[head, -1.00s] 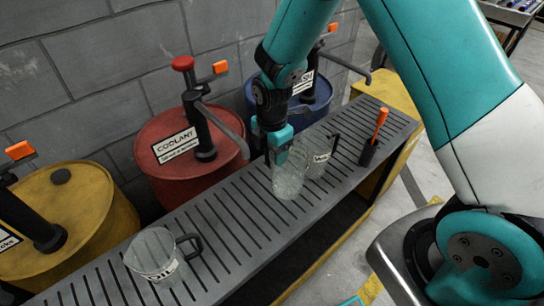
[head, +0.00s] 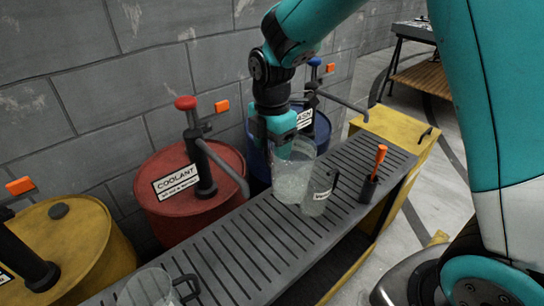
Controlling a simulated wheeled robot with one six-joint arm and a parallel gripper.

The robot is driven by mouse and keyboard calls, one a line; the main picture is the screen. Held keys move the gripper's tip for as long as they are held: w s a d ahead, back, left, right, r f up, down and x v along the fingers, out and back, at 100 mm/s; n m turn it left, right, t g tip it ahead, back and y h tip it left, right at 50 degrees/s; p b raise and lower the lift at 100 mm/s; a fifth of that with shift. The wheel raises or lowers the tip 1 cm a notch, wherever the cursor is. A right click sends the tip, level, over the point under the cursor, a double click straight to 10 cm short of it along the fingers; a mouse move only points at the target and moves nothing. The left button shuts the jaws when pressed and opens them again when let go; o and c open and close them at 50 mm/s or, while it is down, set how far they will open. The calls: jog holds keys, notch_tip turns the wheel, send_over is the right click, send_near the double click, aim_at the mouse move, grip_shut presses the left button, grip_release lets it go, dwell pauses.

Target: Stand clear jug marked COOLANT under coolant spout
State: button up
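My gripper (head: 284,146) is shut on the rim or side of a clear jug (head: 292,182) and holds it upright, seemingly a little above the grated bench (head: 238,250). No marking on this jug can be read, and my fingertips are partly hidden. The red drum (head: 158,212) carries a COOLANT label and a red-topped pump. Its dark coolant spout (head: 228,170) reaches out over the bench, left of the held jug. The bench below the spout's tip is bare.
A second clear jug (head: 317,198), its label starting with W, stands close to the held jug's right. Another clear jug (head: 148,288) is at the bottom left. An orange-handled tool (head: 377,163) stands at the right. Blue (head: 318,130) and yellow (head: 85,242) drums flank the red one.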

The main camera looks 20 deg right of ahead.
aim_at(294, 200)
jog(key=shift+r, duration=1.35)
jog(key=s+f+m+b, duration=0.2)
jog(key=s+b, duration=0.1)
jog(key=b, duration=0.1)
jog(key=s+d+f+m+b, duration=0.1)
jog(key=s+f+m+b, duration=0.1)
jog(key=s+m+b, duration=0.1)
jog(key=s+f+m+b, duration=0.3)
jog(key=b, duration=0.1)
jog(key=shift+d+b, duration=0.25)
jog(key=shift+b, duration=0.1)
jog(key=s+d+f+m+b, duration=0.2)
jog(key=s+f+m+b, duration=0.7)
jog(key=s+m+b, duration=0.15)
jog(key=shift+n, duration=0.25)
jog(key=shift+w+a+f+p, duration=0.55)
jog(key=shift+w+a+p, duration=0.5)
jog(key=shift+w, duration=1.75)
jog(key=shift+w+a+f+p, duration=0.7)
jog(key=shift+w+p, duration=0.5)
jog(key=shift+w, duration=1.55)
jog(key=shift+w+a+f+p, duration=0.45)
jog(key=shift+w+a+p, duration=0.65)
jog(key=shift+w, duration=1.7)
jog(key=shift+d, duration=0.1)
jog(key=o, duration=1.3)
jog(key=shift+f, duration=0.1)
